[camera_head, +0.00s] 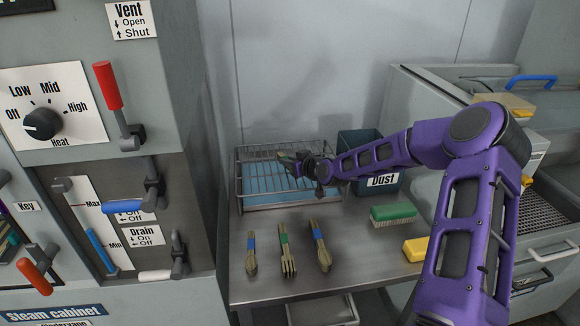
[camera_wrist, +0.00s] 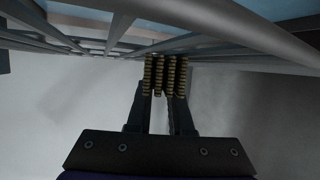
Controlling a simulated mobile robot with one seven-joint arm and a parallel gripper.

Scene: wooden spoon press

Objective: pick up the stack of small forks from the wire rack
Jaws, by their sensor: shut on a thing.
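My gripper (camera_head: 298,167) is at the wire rack (camera_head: 262,155), over its right part. In the wrist view my gripper (camera_wrist: 164,105) has its two dark fingers close on either side of the stack of small forks (camera_wrist: 165,75). The stack shows there as several ridged, yellow-brown columns, and the jaws are shut on it. In the head view the stack (camera_head: 284,157) is a small brownish-green piece at my fingertips. Rack bars run right beside it in the wrist view. I cannot tell whether the stack still touches the rack.
A blue tray lies under the rack. The dark Dust bin (camera_head: 360,150) stands close on the right. On the steel table (camera_head: 350,265) lie a spoon (camera_head: 251,255), a fork (camera_head: 287,255), another utensil (camera_head: 321,250), a green brush (camera_head: 393,213) and a yellow block (camera_head: 414,248). The steam cabinet is left.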

